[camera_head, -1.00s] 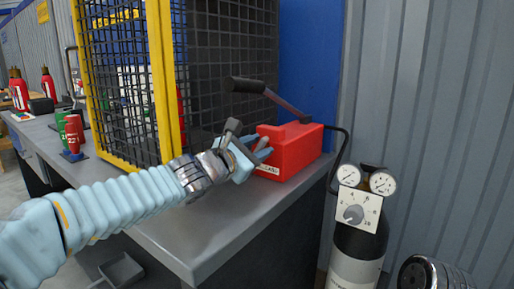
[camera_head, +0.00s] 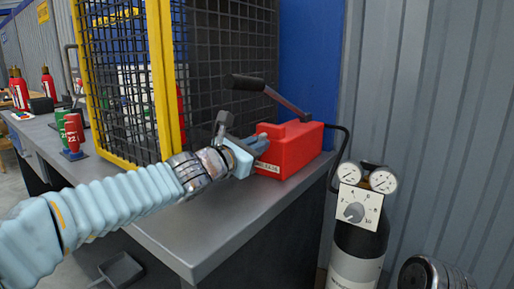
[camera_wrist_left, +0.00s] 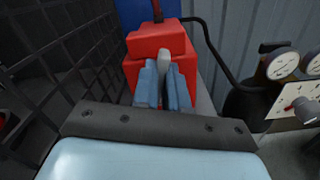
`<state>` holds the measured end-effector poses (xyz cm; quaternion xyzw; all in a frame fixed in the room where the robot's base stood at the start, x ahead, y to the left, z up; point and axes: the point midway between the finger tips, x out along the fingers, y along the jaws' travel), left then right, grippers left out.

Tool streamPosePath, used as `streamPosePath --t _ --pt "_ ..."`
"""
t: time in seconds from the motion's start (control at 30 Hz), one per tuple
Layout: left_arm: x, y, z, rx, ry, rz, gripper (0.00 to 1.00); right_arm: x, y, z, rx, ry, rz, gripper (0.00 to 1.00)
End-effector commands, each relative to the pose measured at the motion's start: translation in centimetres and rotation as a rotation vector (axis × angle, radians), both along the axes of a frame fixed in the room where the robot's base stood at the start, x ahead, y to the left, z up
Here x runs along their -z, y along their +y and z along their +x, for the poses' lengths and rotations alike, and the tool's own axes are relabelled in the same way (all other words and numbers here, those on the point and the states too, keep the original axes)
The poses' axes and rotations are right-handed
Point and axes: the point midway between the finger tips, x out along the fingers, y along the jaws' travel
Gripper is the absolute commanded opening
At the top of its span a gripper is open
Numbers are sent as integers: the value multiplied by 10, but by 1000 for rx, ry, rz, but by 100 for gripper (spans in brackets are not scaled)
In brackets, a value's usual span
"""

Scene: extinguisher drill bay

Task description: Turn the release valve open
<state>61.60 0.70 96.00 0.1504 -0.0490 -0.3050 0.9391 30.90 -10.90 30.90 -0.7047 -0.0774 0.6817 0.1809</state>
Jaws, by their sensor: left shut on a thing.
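A red hand pump box (camera_head: 296,147) with a black-gripped lever (camera_head: 246,83) stands on the grey bench. My left gripper (camera_head: 259,144) reaches in from the left to the box's near face. In the left wrist view its two blue-grey fingers (camera_wrist_left: 163,88) are shut on a light grey lever (camera_wrist_left: 163,61), which I take to be the release valve, in front of the red box (camera_wrist_left: 155,42). The fingers hide the valve's lower part, and it is hard to make out in the head view. My right gripper is not in view.
A yellow-framed mesh cage (camera_head: 163,80) stands just left of the pump. A black hose runs from the pump to the right, toward a cylinder with two gauges and a dial panel (camera_head: 355,210). The bench top (camera_head: 195,235) in front is clear.

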Motion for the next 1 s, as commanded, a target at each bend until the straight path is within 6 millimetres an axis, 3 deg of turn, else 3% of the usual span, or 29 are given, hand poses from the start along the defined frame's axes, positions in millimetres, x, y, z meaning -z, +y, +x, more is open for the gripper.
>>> streamPosePath --t 0.5,1.0 --pt "0 1 1 0 173 -237 0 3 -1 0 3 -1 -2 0" --pt "0 2 1 0 198 -271 0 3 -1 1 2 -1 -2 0"
